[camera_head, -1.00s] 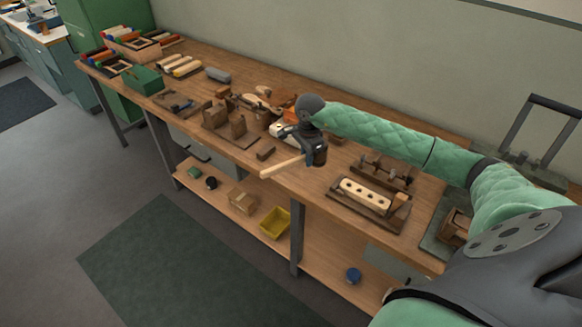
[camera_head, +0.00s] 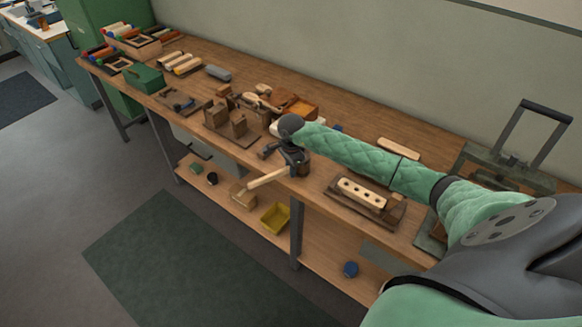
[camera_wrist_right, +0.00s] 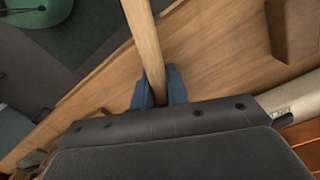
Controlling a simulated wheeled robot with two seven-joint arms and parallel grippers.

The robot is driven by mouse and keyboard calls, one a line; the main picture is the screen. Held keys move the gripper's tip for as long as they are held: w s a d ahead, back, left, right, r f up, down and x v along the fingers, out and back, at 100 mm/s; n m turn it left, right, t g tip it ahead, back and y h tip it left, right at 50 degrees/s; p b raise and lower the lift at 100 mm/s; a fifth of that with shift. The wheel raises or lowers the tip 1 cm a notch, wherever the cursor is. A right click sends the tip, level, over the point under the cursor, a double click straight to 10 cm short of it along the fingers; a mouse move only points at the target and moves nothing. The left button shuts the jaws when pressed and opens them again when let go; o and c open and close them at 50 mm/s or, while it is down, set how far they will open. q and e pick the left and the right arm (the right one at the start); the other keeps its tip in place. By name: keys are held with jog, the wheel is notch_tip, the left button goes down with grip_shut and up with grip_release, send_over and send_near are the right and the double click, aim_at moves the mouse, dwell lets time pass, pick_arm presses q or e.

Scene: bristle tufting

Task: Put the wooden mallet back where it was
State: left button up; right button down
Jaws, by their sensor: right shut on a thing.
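The wooden mallet shows as a pale handle (camera_head: 268,179) in the head view, sticking out to the left over the bench's front edge. My right gripper (camera_head: 291,168) is shut on it, low over the front part of the bench. In the right wrist view the handle (camera_wrist_right: 146,45) runs up from between the blue fingertips (camera_wrist_right: 159,88). My left gripper is not in view.
The workbench (camera_head: 345,150) holds a block with a row of holes (camera_head: 362,192) right of my gripper and a board with wooden blocks (camera_head: 240,128) to its left. A yellow bin (camera_head: 275,218) stands on the lower shelf.

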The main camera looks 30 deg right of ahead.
jog(key=shift+d+f, duration=0.1)
jog(key=shift+f, duration=0.1)
jog(key=shift+f, duration=0.15)
jog(key=c, duration=1.4)
grip_release()
